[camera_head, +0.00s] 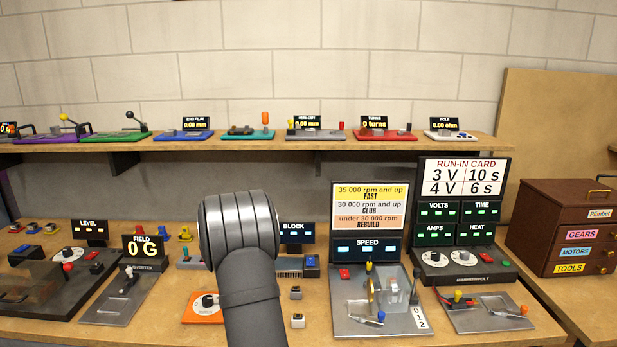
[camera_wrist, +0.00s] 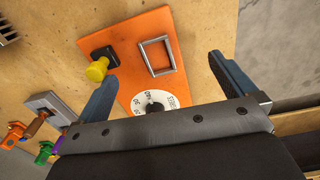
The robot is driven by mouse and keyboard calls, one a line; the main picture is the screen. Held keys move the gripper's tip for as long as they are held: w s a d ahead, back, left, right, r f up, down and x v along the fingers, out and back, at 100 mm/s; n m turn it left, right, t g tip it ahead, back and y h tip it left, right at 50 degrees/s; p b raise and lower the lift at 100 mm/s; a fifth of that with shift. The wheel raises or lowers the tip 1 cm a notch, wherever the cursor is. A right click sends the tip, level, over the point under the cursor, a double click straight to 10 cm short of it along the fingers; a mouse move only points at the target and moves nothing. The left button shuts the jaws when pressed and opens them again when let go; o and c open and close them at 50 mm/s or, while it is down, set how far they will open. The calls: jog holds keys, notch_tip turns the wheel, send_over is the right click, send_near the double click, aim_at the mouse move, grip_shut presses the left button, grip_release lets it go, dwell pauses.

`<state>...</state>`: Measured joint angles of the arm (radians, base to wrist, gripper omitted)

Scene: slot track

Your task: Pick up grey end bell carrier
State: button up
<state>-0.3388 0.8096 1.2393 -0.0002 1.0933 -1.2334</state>
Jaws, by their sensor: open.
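In the wrist view my gripper (camera_wrist: 162,68) is open and empty, its two blue fingers spread above an orange plate (camera_wrist: 122,52). The plate bears an open grey square frame (camera_wrist: 172,56), a yellow knob on a black base (camera_wrist: 98,68) and a white dial (camera_wrist: 152,102). At the left of the wrist view, outside the fingers, is a grey block (camera_wrist: 48,103) beside orange and green parts. I cannot tell which grey piece is the end bell carrier. In the head view my arm hides the gripper and part of the orange plate (camera_head: 192,316).
In the head view two small grey blocks (camera_head: 296,292) (camera_head: 298,320) stand right of my arm. A speed station (camera_head: 345,325) is further right, and a field tester (camera_head: 105,311) is left. A shelf (camera_head: 350,143) with several devices runs along the back. Bare wood lies between stations.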

jog(key=c, duration=0.9)
jog(key=shift+d, duration=0.1)
jog(key=w+d+r+m+t, duration=0.2)
jog(key=d+r+m, duration=0.4)
jog(key=d+m, duration=0.2)
jog(key=m+t, duration=0.2)
jog(key=m, duration=0.8)
send_near(296, 291)
jog(key=x, duration=0.3)
jog(key=shift+w+a+f, duration=0.1)
jog(key=shift+a+f, duration=0.1)
jog(key=shift+f, duration=0.2)
jog(key=shift+x, duration=2.75)
